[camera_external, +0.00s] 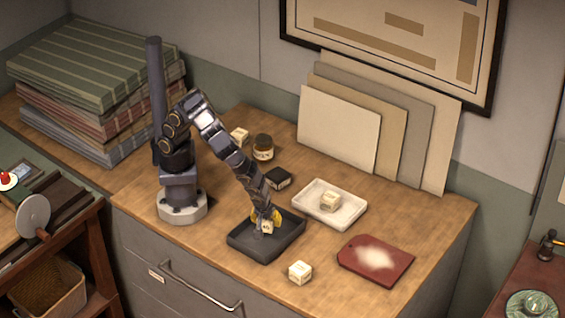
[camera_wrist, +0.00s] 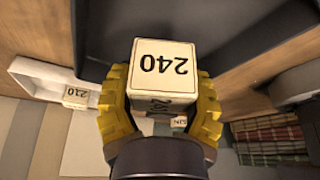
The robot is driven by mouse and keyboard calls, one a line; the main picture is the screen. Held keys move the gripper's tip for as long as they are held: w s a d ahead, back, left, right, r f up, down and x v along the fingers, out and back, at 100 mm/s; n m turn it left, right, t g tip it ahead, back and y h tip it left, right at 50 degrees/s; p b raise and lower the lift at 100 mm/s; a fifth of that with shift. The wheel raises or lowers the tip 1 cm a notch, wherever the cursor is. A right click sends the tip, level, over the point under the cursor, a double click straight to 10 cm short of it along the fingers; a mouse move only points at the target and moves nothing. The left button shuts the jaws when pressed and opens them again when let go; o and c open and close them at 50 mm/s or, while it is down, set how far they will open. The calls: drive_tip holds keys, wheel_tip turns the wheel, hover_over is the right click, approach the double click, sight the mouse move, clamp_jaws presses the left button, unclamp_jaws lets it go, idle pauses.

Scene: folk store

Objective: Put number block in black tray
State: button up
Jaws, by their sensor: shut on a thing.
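The black tray (camera_external: 262,244) lies near the front edge of the wooden counter. My gripper (camera_external: 265,222) is over the tray, pointing down. Its yellow fingers are shut on a cream number block (camera_external: 267,227), held over the tray; I cannot tell whether the block touches the tray floor. In the wrist view, the held block (camera_wrist: 162,68) sits between the two yellow fingers of my gripper (camera_wrist: 160,100) and reads 240. The dark tray (camera_wrist: 230,25) fills the area beyond it.
A white tray (camera_external: 353,217) holding a block (camera_external: 330,202) is right of the black tray. A loose block (camera_external: 300,272) lies in front, near a red board (camera_external: 376,260). A dark block (camera_external: 278,179), a jar (camera_external: 263,147) and another pale block (camera_external: 240,137) stand behind.

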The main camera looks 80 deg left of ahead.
sight(267, 230)
drive_tip(key=shift+f, duration=1.7)
drive_tip(key=shift+f, duration=0.15)
drive_tip(key=o, duration=1.1)
